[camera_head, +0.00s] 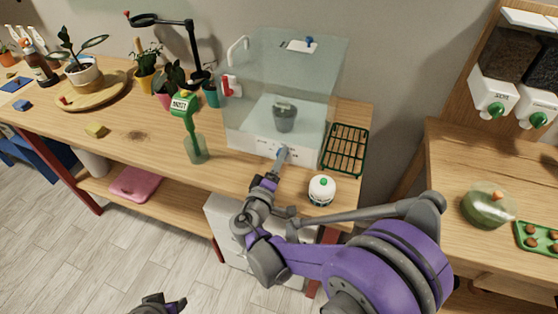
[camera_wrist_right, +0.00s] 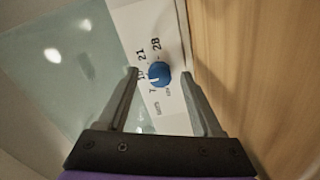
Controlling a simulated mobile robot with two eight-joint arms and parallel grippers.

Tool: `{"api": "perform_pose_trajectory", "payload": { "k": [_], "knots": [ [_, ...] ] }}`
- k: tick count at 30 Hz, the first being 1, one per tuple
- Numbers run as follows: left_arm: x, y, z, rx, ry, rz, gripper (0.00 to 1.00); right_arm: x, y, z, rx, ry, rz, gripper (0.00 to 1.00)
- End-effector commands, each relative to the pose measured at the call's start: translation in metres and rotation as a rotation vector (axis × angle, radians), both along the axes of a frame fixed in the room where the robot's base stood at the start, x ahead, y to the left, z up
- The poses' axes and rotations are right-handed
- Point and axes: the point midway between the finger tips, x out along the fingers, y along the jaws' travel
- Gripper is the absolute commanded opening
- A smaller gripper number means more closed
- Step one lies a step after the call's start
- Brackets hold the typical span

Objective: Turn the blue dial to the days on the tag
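The blue dial (camera_wrist_right: 159,74) sits on a white panel (camera_wrist_right: 135,25) printed with 7, 21, 28 and a partly covered number. A pale mark shows on the dial's lower left, towards the 7; its exact setting is unclear. My right gripper (camera_wrist_right: 160,76) is open, its fingers on either side of the dial with visible gaps. In the head view, my right gripper (camera_head: 282,155) is at the front panel of the clear case (camera_head: 255,80) and hides the dial. A white tag (camera_head: 300,46) lies on the case top, its writing unreadable. My left gripper (camera_head: 165,304) is low, partly cut off.
A green wire rack (camera_head: 345,150) and a white jar with green top (camera_head: 321,190) are to the right.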

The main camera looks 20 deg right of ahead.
Motion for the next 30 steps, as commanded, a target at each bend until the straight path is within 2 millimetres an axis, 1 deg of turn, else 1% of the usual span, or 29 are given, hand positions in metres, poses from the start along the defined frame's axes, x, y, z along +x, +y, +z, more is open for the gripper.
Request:
{"api": "perform_pose_trajectory", "payload": {
  "k": [6, 10, 14, 18, 22, 27, 30],
  "knots": [
    [0.000, 0.000, 0.000, 0.000, 0.000, 0.000, 0.47, 0.000, 0.000, 0.000, -0.001, 0.000, 0.000, 0.66],
    [0.000, 0.000, 0.000, 0.000, 0.000, 0.000, 0.47, -0.008, 0.006, 0.000, 0.000, -0.001, 0.002, 0.66],
    [0.000, 0.000, -0.001, 0.000, 0.000, 0.000, 0.47, -0.026, 0.019, 0.001, 0.000, 0.000, 0.004, 0.66],
    [0.000, 0.000, -0.002, 0.000, 0.001, 0.000, 0.47, -0.051, 0.036, 0.001, 0.001, 0.000, 0.005, 0.66],
    [0.000, 0.000, -0.003, 0.000, 0.001, 0.000, 0.47, -0.071, 0.048, 0.002, 0.000, 0.000, 0.004, 0.66],
    [0.000, 0.000, -0.004, 0.000, 0.001, 0.000, 0.47, -0.086, 0.058, 0.003, 0.000, 0.000, 0.002, 0.66],
    [0.000, 0.000, -0.004, 0.000, 0.001, 0.000, 0.47, -0.090, 0.060, 0.003, 0.000, 0.000, 0.001, 0.66]
  ]
}}
